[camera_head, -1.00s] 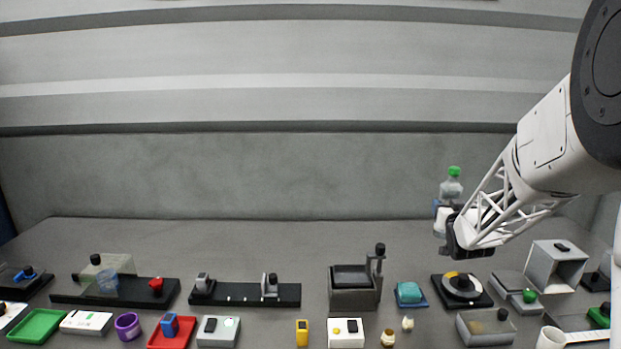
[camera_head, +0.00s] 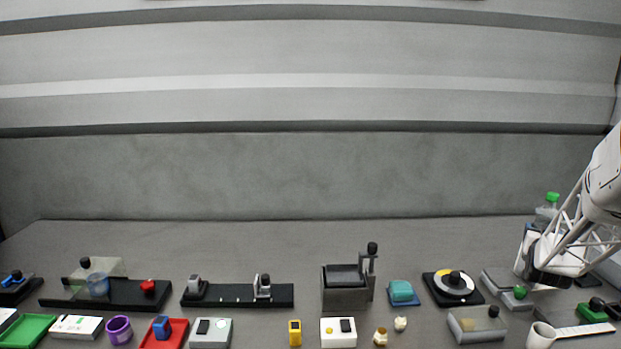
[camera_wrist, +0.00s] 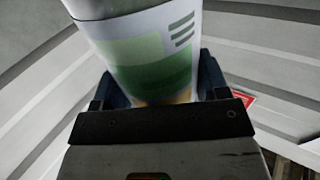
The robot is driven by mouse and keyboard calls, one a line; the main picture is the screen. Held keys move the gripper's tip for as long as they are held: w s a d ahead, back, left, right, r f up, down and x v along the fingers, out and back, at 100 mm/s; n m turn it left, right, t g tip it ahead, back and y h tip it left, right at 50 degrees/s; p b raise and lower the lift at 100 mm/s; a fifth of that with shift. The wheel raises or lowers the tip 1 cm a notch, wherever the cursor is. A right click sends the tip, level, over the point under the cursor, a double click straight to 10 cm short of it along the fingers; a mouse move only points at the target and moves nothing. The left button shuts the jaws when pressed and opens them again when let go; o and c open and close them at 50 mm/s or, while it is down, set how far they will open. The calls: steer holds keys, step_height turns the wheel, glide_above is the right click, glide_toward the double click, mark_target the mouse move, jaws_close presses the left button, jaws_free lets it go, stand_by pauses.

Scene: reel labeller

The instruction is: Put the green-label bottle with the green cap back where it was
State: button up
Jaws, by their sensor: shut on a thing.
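The green-capped bottle (camera_head: 546,212) is clear at the top and is held upright or nearly so at the right, above the bench. In the wrist view its white label with green patches (camera_wrist: 150,60) fills the space between the blue finger pads. My gripper (camera_wrist: 160,88) is shut on the bottle around the label. In the head view my gripper (camera_head: 540,250) and arm hide part of the bottle's lower body. I cannot tell where its base is relative to the bench.
Below and left of the bottle are a grey block with a green knob (camera_head: 519,292), a dial on a black base (camera_head: 455,285) and a clear-lidded box (camera_head: 477,324). A white cup (camera_head: 541,335) stands in front. The bench behind the row is clear.

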steer(key=s+d+f+m+g+h, duration=0.1)
steer(key=s+d, duration=0.3)
steer(key=d, duration=0.3)
steer(key=shift+s+h, duration=0.25)
steer(key=shift+h, duration=0.15)
steer(key=shift+a+f, duration=0.1)
steer(key=shift+a, duration=0.05)
stand_by(1.3)
